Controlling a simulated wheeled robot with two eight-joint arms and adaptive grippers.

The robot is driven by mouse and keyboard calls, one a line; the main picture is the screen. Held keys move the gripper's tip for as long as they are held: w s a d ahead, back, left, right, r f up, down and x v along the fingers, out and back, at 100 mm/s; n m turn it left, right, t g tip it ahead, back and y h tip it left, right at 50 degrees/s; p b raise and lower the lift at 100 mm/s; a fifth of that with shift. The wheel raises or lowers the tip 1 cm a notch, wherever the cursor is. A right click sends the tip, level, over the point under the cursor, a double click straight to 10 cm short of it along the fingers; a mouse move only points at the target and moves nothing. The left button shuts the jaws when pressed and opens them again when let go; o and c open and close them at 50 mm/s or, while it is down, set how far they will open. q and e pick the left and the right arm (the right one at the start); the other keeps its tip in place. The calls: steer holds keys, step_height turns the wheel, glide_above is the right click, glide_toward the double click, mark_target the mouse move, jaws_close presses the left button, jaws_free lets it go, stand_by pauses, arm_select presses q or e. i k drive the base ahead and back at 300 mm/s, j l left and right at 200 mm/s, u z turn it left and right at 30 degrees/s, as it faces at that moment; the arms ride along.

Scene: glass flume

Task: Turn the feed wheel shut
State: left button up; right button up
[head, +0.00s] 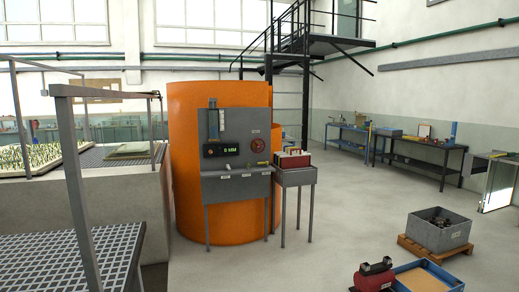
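The feed wheel looks to be the small red handwheel (257,145) on the right side of a grey upright panel (237,125). The panel stands against a large orange cylindrical tank (184,150). Left of the wheel is a dark display (221,149) with green characters that seem to read "0 MM". I cannot tell from this distance whether the wheel is open or shut. Neither of my grippers is in view.
A grey shelf (235,187) juts out below the panel, with a side table (295,178) carrying a red-and-white box (291,159). A grey bin (439,231) on a pallet, a red machine (373,275) and a blue tray (428,277) stand at right. Open floor (335,215) lies between.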

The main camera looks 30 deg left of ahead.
mark_target(258, 145)
steer(key=i+j+u, duration=0.65)
steer(key=i, duration=0.2)
steer(key=i+j+u, duration=0.15)
steer(key=i+u, duration=0.15)
steer(key=i, duration=0.15)
steer(key=i+u, duration=0.35)
steer(key=i+j, duration=0.1)
steer(key=i, duration=2.3)
